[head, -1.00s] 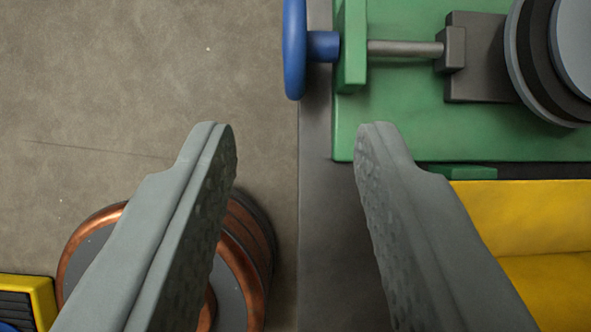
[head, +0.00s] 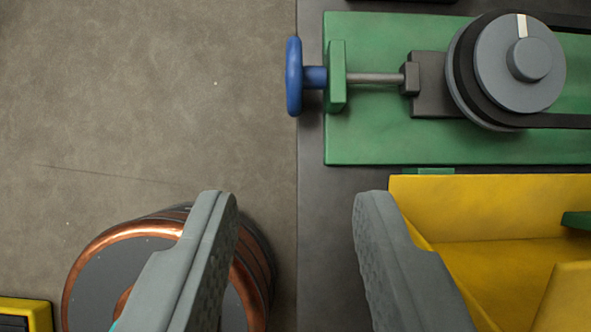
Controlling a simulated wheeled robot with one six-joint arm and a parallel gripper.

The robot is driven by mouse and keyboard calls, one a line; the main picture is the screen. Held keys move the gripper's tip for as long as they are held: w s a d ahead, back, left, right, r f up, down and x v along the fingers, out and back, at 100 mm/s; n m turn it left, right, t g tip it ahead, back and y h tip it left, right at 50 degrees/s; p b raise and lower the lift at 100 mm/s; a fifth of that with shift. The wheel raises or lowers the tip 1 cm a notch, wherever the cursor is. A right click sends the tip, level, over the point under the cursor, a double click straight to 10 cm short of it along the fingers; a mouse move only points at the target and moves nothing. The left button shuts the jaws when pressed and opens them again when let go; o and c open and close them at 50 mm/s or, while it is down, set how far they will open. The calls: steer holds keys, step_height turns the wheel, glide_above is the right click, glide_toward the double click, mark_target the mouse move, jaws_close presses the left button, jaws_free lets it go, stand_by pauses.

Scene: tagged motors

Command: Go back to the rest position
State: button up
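My gripper (head: 292,200) is open, with its two grey fingers wide apart at the bottom of the head view. Nothing is between the fingers. Below the left finger, and partly hidden by it, is a dark round motor (head: 112,275) with copper-coloured rings. The right finger overlaps the edge of a yellow bin (head: 480,215). No tag can be made out on the motor.
A green plate (head: 400,145) at the upper right carries a grey pulley (head: 490,65) with a black belt and a blue handwheel (head: 293,76) on a shaft. A yellow-edged object (head: 38,312) sits at the lower left. The brown-grey surface at upper left is clear.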

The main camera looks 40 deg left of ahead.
steer(key=s+d+r+m+t+h, duration=0.1)
steer(key=s+d+r+m+t, duration=0.1)
steer(key=s+r+m+t, duration=0.1)
steer(key=s+d+r+m+t+h, duration=0.2)
steer(key=s+d+r+m+t, duration=0.1)
steer(key=s+t, duration=0.3)
steer(key=s+d+r+m+t+h, duration=0.2)
steer(key=s+d+r+m+t, duration=0.1)
steer(key=s, duration=0.5)
steer(key=shift+s+d+m+t, duration=0.25)
steer(key=shift+m+t, duration=0.45)
stand_by(0.5)
